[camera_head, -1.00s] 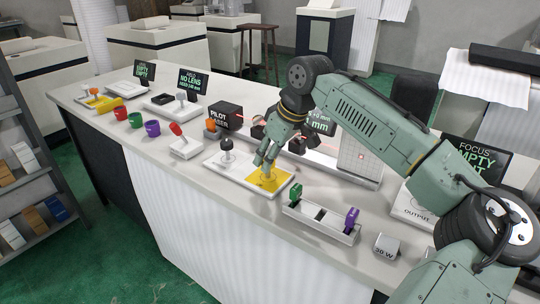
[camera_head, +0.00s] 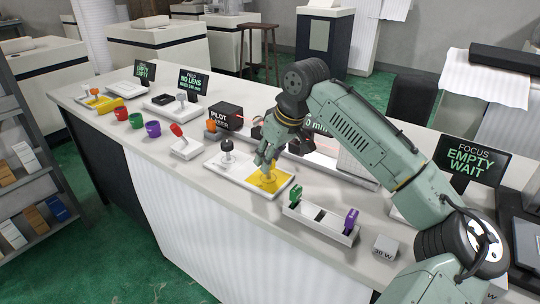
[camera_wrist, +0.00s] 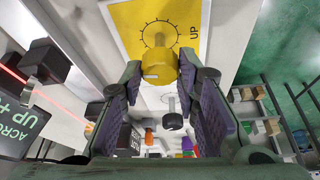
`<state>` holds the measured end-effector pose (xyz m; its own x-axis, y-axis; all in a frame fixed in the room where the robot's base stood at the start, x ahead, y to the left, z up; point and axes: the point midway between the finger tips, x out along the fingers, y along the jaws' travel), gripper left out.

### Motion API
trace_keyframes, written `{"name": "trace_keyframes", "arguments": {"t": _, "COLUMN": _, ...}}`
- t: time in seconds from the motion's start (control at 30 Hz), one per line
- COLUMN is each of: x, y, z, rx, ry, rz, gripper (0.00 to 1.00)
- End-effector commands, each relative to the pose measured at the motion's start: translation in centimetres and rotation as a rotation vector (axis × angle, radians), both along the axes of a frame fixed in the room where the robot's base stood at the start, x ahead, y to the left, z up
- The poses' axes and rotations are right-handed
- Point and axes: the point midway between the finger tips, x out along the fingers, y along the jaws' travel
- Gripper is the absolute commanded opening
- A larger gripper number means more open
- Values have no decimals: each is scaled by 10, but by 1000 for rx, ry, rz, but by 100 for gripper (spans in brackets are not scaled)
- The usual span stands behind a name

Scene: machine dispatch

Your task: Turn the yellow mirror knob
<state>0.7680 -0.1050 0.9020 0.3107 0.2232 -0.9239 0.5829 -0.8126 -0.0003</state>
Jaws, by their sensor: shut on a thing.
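The yellow mirror knob (camera_wrist: 158,66) stands on a yellow square plate (camera_head: 258,186) with a ring of tick marks and the word UP in the wrist view. The plate sits on the right part of a white panel (camera_head: 232,180) on the counter. My gripper (camera_head: 266,162) is over this plate, and its two padded fingers (camera_wrist: 158,72) are closed on opposite sides of the knob. In the head view the fingers partly hide the knob. A black knob (camera_head: 227,146) stands on the left part of the same panel.
A white tray (camera_head: 320,226) with green and purple pieces lies just right of the panel. A red-handled switch (camera_head: 177,130) is to the left. A black pilot laser box (camera_head: 226,115) stands behind, with a red beam in the wrist view. A FOCUS screen (camera_head: 472,160) is at the right.

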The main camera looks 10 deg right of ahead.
Motion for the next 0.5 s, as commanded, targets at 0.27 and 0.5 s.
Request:
{"name": "trace_keyframes", "arguments": {"t": 0.27, "x": 0, "y": 0, "z": 0, "rx": 0, "ry": 0, "rz": -2, "gripper": 30}}
{"name": "trace_keyframes", "arguments": {"t": 0.5, "x": 0, "y": 0, "z": 0, "rx": 0, "ry": 0, "rz": -1, "gripper": 46}}
